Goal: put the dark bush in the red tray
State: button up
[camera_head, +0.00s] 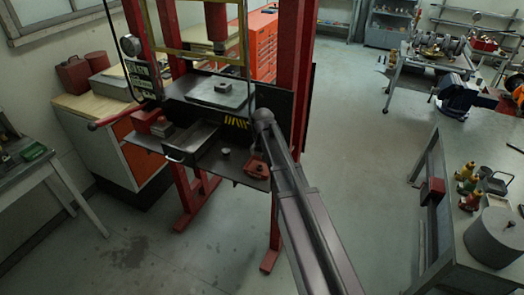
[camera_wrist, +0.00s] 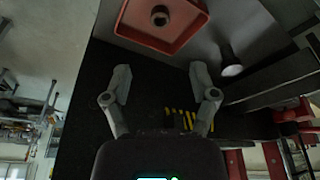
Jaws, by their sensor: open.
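The red tray (camera_head: 257,174) sits at the right front of the press's dark shelf, beside my arm in the head view. It also shows at the top of the wrist view (camera_wrist: 184,43), partly cut off by the frame's edge. A small dark round piece with a hole, which looks like the dark bush (camera_wrist: 160,19), rests inside the tray on its floor. My gripper (camera_wrist: 160,72) is open, with nothing between its fingers, and points toward the tray, apart from it. In the head view my arm hides the gripper.
A small light-topped cylinder (camera_head: 225,152) stands on the shelf left of the tray; it also shows in the wrist view (camera_wrist: 230,64). A dark open drawer-like box (camera_head: 192,143) lies further left. Red press posts (camera_head: 293,75) rise close behind my arm.

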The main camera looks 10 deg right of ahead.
jog(key=shift+s, duration=0.1)
jog(key=s+g, duration=0.3)
jog(key=s, duration=2.2)
jog(key=shift+d+f, duration=0.3)
jog(key=shift+d, duration=0.05)
